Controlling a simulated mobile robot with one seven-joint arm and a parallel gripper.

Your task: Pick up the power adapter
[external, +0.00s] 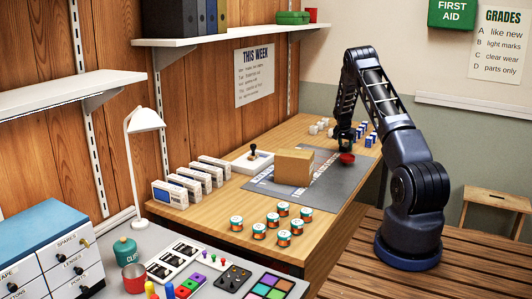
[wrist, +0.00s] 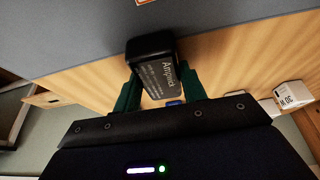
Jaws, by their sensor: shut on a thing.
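The power adapter (wrist: 157,67) is a black block with a grey printed label, in the upper middle of the wrist view. My gripper (wrist: 163,90) is shut on it, with one green finger at each side. The wooden table shows beneath the adapter. In the external view my gripper (external: 343,143) is over the far part of the table, just above and behind a small red bowl-like thing. The adapter cannot be made out there against my dark arm. Whether it touches the table is unclear.
The grey mat (external: 315,192) bears a cardboard box (external: 294,167). Small white boxes (external: 319,127) and blue-and-white boxes (external: 371,137) stand beside my gripper. A white box (wrist: 290,95) is right of my fingers in the wrist view. Several teal-topped tins (external: 259,231) stand nearer.

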